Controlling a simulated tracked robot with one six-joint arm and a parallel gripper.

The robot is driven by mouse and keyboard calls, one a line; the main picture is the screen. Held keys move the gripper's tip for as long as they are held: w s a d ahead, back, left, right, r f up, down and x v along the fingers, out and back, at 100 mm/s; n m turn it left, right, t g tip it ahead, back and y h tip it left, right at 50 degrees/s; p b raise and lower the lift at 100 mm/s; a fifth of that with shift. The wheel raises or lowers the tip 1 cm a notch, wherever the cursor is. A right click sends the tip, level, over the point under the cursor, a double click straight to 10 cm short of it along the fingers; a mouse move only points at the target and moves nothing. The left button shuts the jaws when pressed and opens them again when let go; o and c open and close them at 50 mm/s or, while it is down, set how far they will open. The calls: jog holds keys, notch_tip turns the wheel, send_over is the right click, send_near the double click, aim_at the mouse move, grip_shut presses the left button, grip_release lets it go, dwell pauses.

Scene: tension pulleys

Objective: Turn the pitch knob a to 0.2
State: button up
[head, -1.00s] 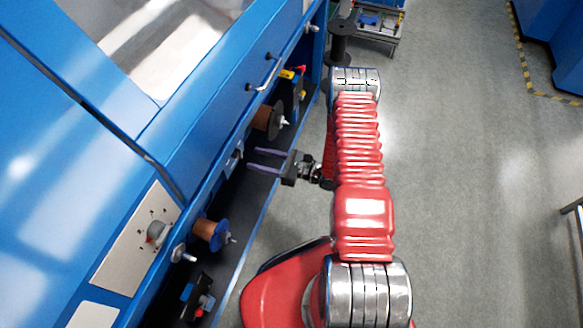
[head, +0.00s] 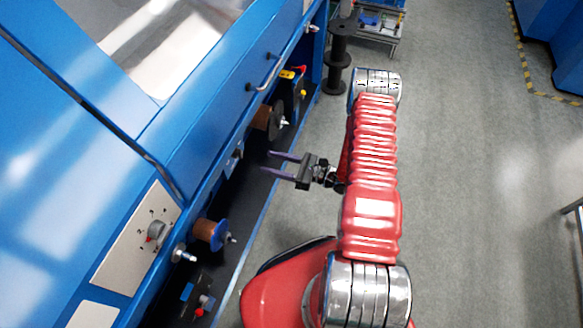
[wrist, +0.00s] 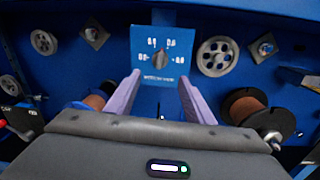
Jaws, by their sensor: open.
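In the wrist view a blue plate (wrist: 146,36) carries a small dark knob (wrist: 159,59) with a printed scale around it. The knob looks to point roughly up; the numbers and the label are too small to read surely. My gripper (wrist: 159,79) is open and empty, its two purple fingers on either side of the plate's lower part, apart from the knob. In the head view my gripper (head: 266,161) points left at the machine. Another grey knob (head: 157,231) sits on a pale panel (head: 118,262) at lower left. I cannot tell which knob is "a".
A copper-coloured spool (wrist: 249,112) is right of the fingers in the wrist view, with a grey pulley (wrist: 217,56) above it. A blue-flanged spool (head: 211,233) sticks out of the machine (head: 105,120) in the head view. The floor (head: 460,220) to the right is clear.

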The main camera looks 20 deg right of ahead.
jog(key=v, duration=0.6)
jog(key=shift+d+f, duration=0.15)
jog(key=shift+d, duration=0.05)
dwell(0.6)
jog(key=shift+s, duration=0.2)
jog(key=v, duration=1.3)
jog(key=shift+s+d, duration=0.2)
jog(key=shift+d, duration=0.1)
